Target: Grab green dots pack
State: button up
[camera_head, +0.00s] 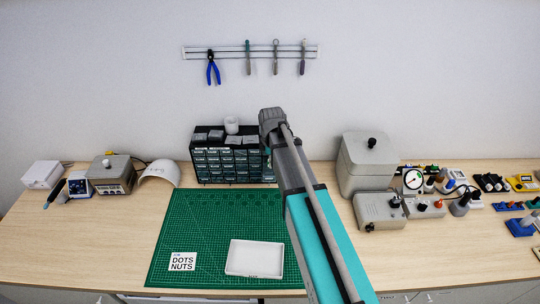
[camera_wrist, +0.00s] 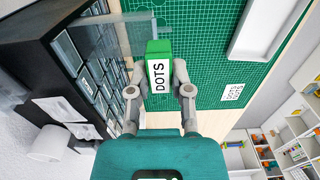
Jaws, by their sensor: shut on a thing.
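The green dots pack (camera_wrist: 158,48) shows in the wrist view with a white label reading DOTS. My gripper (camera_wrist: 159,70) is shut on it, with one finger on each side of the pack. The pack is in front of the small-drawer cabinet (camera_wrist: 92,62), beside its drawer fronts. In the head view my arm reaches toward the right end of this cabinet (camera_head: 226,160). The pack and my fingertips are hidden there behind the arm.
The green cutting mat (camera_head: 205,225) bears a white tray (camera_head: 255,258) and a DOTS NUTS card (camera_head: 182,262). Grey devices (camera_head: 368,165) stand close right of my arm. Tools hang on a wall rail (camera_head: 250,50). The mat's middle is clear.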

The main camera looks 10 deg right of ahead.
jog(key=s+r+p, duration=0.2)
jog(key=s+r, duration=0.1)
jog(key=s, duration=0.4)
jog(key=shift+s+r+p, duration=0.2)
jog(key=shift+s+p, duration=0.1)
jog(key=shift+s, duration=0.1)
jog(key=shift+f, duration=0.1)
